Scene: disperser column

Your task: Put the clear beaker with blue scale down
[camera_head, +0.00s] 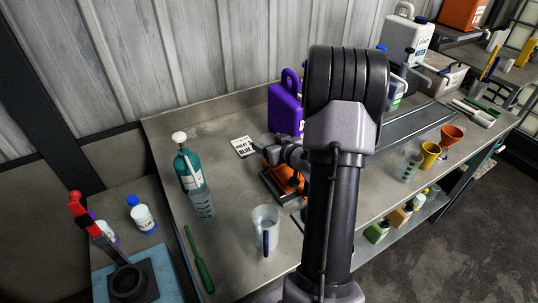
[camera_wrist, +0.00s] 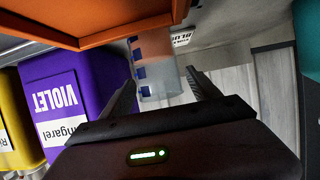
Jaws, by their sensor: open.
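The clear beaker with blue scale marks (camera_wrist: 158,62) shows in the wrist view, between the two fingers of my gripper (camera_wrist: 165,88). The wrist picture looks upside down. The fingers are open, with one on each side of the beaker in the picture. The beaker's end meets the edge of an orange surface (camera_wrist: 90,22); I cannot tell whether it rests on it. In the head view my gripper (camera_head: 272,156) is by the orange device (camera_head: 275,188), partly hidden by my arm, and I cannot make out this beaker there.
A purple jug (camera_head: 285,108) stands close behind my gripper. A teal bottle (camera_head: 184,168), a ribbed clear beaker (camera_head: 203,205) and a clear jug (camera_head: 264,218) stand left and in front. A green tool (camera_head: 198,260) lies at front left.

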